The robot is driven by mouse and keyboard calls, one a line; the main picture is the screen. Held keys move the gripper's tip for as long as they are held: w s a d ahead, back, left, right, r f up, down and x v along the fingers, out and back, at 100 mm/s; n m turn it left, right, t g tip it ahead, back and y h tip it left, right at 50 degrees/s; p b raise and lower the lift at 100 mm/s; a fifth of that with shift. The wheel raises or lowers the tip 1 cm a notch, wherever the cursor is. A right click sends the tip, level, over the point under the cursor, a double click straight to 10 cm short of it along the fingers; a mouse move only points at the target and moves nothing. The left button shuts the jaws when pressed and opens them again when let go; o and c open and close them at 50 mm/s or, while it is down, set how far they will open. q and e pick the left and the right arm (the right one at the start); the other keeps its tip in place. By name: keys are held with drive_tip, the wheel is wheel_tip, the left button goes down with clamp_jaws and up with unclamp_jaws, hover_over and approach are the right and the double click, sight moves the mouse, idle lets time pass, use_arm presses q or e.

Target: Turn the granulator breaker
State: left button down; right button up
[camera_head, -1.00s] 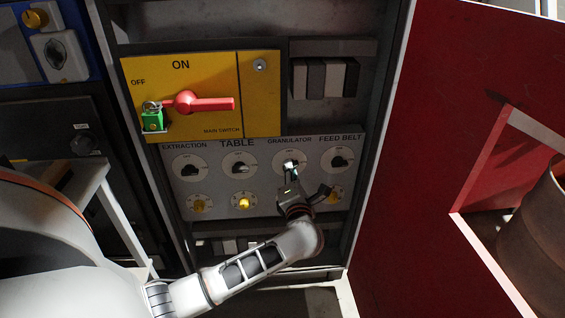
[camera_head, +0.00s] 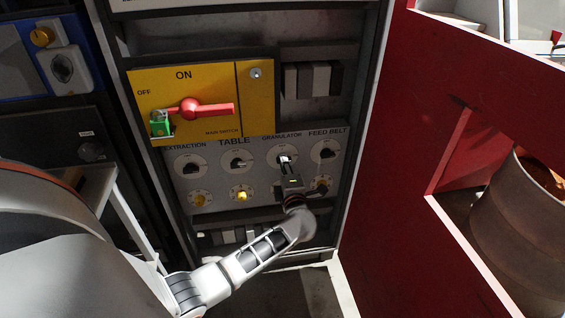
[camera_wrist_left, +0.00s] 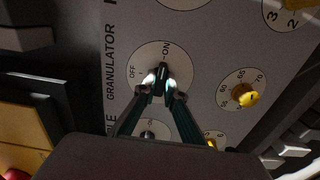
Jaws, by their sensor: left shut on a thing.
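The granulator breaker is a dark knob (camera_wrist_left: 163,70) on a round pale dial (camera_wrist_left: 142,52) marked ON and OFF, beside the GRANULATOR label. In the wrist view the knob lies upright in the picture, its upper end toward ON; OFF is to the left. My left gripper (camera_wrist_left: 160,84) is shut on the knob, one fingertip on each side. In the head view my left gripper (camera_head: 285,163) is at the granulator dial (camera_head: 275,152), third from the left, and hides most of the knob. My right gripper is not in view.
Other breakers flank it: TABLE (camera_head: 237,163) to the left and FEED BELT (camera_head: 325,153) to the right. Yellow knobs (camera_head: 242,195) sit below. Above is the yellow main switch panel (camera_head: 205,75) with a red handle (camera_head: 205,110) and green padlock (camera_head: 160,126). A red wall (camera_head: 400,180) stands right.

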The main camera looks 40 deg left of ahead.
use_arm(q)
drive_tip(key=shift+f, duration=0.1)
drive_tip(key=c, duration=2.1)
unclamp_jaws()
drive_tip(key=v, duration=1.2)
